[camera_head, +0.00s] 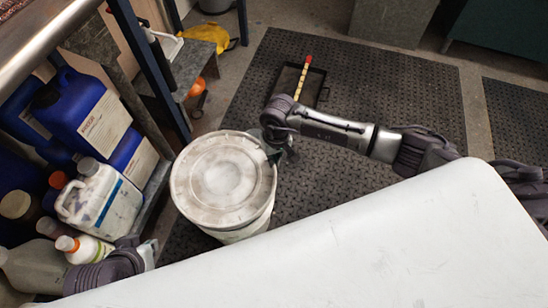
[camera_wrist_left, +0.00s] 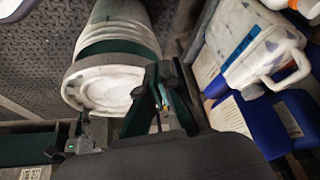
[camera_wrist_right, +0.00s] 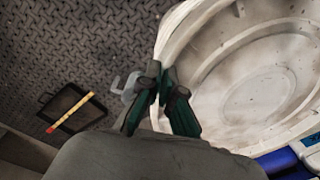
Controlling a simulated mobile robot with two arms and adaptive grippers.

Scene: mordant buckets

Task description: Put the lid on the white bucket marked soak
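The white bucket (camera_head: 240,235) stands on the floor mat, and it also shows in the left wrist view (camera_wrist_left: 120,25). A round, stained white lid (camera_head: 222,178) lies over its top; I cannot tell whether it is pressed fully down. In the right wrist view the lid (camera_wrist_right: 265,85) fills the right side. My right gripper (camera_head: 275,150) is at the lid's right edge, its fingertips (camera_wrist_right: 163,75) close together on the rim. My left gripper (camera_head: 152,246) is left of and below the bucket, apart from it in the head view, fingers parted and seemingly empty. No soak mark is readable.
A shelf of blue jugs (camera_head: 85,110) and a white jug (camera_head: 100,198) stands close on the left. A black tray (camera_head: 310,85) with a red-and-yellow stick (camera_head: 303,77) lies on the mat behind. A pale surface (camera_head: 400,240) fills the front right.

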